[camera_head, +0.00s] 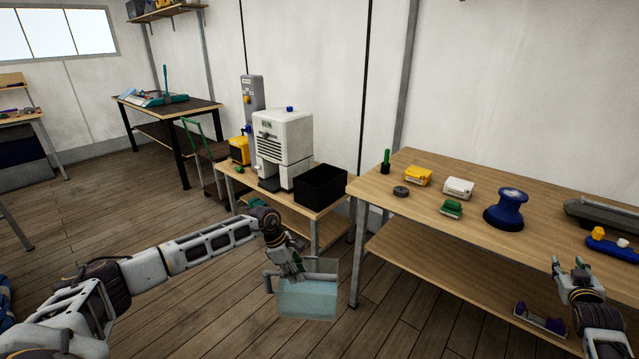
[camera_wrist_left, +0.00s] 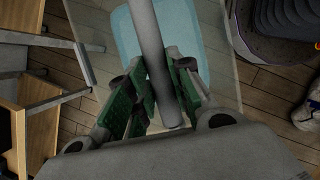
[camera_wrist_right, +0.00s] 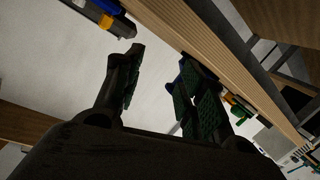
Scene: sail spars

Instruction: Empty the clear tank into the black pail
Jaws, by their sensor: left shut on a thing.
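The clear tank (camera_head: 308,300) hangs in the air in front of the low table, with pale blue liquid in its lower part. My left gripper (camera_head: 292,274) is shut on the grey bar across the tank's top. The left wrist view shows the bar (camera_wrist_left: 150,45) between the green-padded fingers and the tank's blue contents (camera_wrist_left: 190,30) below. The black pail (camera_head: 320,187) stands upright on the low table's right end, behind and above the tank in the picture; its inside looks dark. My right gripper (camera_head: 571,270) is open and empty by the long workbench's front edge.
The low table (camera_head: 312,213) also holds a white machine (camera_head: 283,145) left of the pail. The long workbench (camera_head: 460,224) at right carries a blue winch (camera_head: 507,209), yellow, white and green boxes, and a dark puck. Floor around the tank is open.

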